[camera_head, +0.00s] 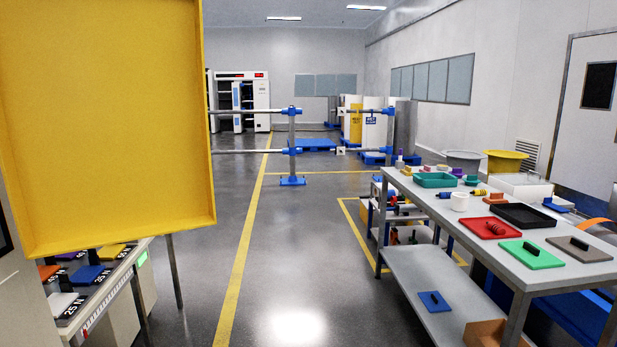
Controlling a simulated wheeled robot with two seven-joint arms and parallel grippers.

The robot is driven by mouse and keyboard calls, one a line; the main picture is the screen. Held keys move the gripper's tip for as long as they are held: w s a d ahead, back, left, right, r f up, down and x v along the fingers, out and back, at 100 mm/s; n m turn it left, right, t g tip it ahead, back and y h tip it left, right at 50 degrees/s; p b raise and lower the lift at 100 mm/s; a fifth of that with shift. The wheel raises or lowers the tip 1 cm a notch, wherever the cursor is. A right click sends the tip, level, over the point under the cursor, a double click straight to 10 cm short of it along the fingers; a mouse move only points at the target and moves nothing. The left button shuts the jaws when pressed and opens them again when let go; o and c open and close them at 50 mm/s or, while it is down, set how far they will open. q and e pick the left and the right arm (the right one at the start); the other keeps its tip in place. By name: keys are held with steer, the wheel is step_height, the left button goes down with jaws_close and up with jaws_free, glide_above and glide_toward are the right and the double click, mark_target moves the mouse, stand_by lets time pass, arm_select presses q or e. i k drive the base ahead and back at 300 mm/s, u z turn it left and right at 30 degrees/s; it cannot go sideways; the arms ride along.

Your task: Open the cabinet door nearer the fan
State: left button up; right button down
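A large yellow panel with a raised rim (105,120) fills the upper left, close to the camera. It may be a cabinet door, but its hinge and any handle are not visible. White cabinets (262,95) with dark shelf openings and a red display stand far off against the back wall. I see no fan that I can make out. Neither of my grippers is in view.
A grey table (560,272) on the right holds trays and coloured blocks. A workbench (125,268) with labelled coloured blocks stands at lower left. A railing with blue-footed posts (292,150) crosses the middle distance. The grey floor (300,270) between is clear.

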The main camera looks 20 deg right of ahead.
mark_target(105, 140)
steer(key=z, duration=0.25)
steer(key=i, duration=0.95)
steer(key=u, duration=0.45)
